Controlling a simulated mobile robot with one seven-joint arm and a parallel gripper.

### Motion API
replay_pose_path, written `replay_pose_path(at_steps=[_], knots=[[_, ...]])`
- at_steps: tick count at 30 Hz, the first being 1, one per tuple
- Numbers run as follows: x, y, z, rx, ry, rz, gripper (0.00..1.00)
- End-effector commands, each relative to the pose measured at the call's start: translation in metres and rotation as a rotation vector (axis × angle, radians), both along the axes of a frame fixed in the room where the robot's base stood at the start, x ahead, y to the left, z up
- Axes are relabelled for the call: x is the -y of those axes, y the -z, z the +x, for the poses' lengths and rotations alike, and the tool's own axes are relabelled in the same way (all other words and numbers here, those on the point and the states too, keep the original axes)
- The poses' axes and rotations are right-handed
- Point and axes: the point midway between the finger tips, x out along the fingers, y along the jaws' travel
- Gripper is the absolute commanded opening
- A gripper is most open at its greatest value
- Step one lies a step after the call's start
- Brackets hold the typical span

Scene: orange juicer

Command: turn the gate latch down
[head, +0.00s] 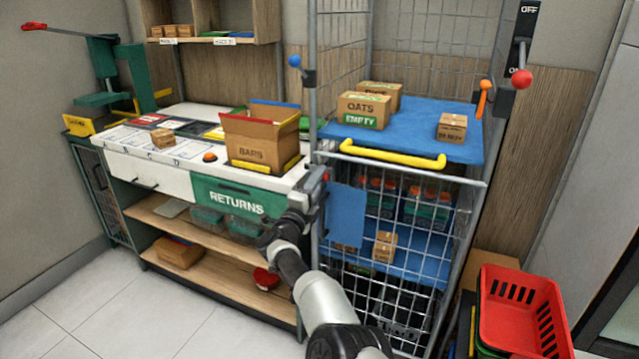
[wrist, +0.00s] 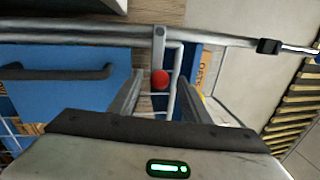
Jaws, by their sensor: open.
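The gate latch (wrist: 159,45) shows in the wrist view as a short grey lever with a red ball knob (wrist: 160,79) at its end, against the cage's grey bars. My gripper (wrist: 160,92) is open, with one finger on each side of the red knob. I cannot tell whether either finger touches it. In the head view my gripper (head: 317,187) is at the left front post of the wire cage, beside the gate (head: 400,285), and hides most of the latch.
A yellow handle (head: 392,157) crosses the cage front above the gate. A blue panel (head: 345,215) hangs close to the right of my gripper. The returns bench (head: 240,196) is at left. A red basket (head: 520,310) stands at right. The floor at front left is clear.

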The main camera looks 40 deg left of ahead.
Motion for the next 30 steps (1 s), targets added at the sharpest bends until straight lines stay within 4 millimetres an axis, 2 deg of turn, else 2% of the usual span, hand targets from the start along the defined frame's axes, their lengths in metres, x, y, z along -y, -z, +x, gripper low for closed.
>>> replay_pose_path(at_steps=[8,16,30], knots=[[0.001,-0.004,-0.007,-0.001,0.000,-0.003,0.43],[0.007,-0.003,-0.032,-0.002,-0.002,-0.006,0.43],[0.030,0.027,-0.130,-0.002,-0.003,-0.003,0.43]])
